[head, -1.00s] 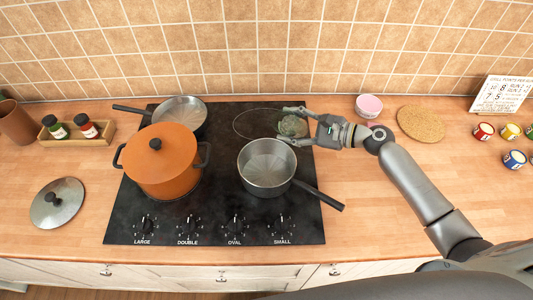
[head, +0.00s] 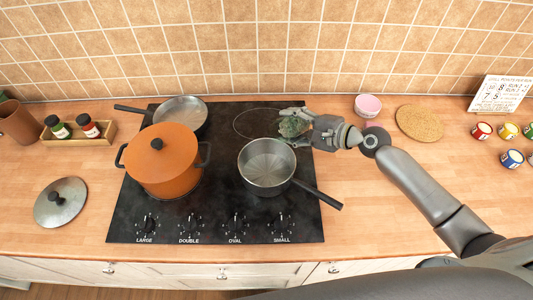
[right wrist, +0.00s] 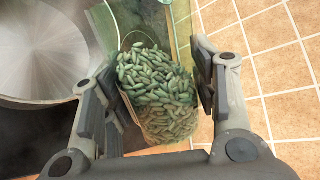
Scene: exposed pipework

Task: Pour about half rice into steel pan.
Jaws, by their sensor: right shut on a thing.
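My right gripper (head: 286,127) is shut on a clear container of green rice-like grains (head: 293,126), held over the rear right of the hob. In the right wrist view the clear container (right wrist: 158,95) sits between the two fingers, with many grains inside; it looks tilted. A steel pan (head: 266,164) with a dark handle stands on the front right of the hob, just left and in front of the gripper. The pan's inside looks empty, and its rim also shows in the right wrist view (right wrist: 45,50). My left gripper is not in view.
A second steel pan (head: 181,114) and a lidded orange pot (head: 163,172) occupy the hob's left side. A lid (head: 61,203), spice rack (head: 77,139), pink bowl (head: 368,106), cork mat (head: 420,123) and several small cans stand around. The tiled wall is close behind.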

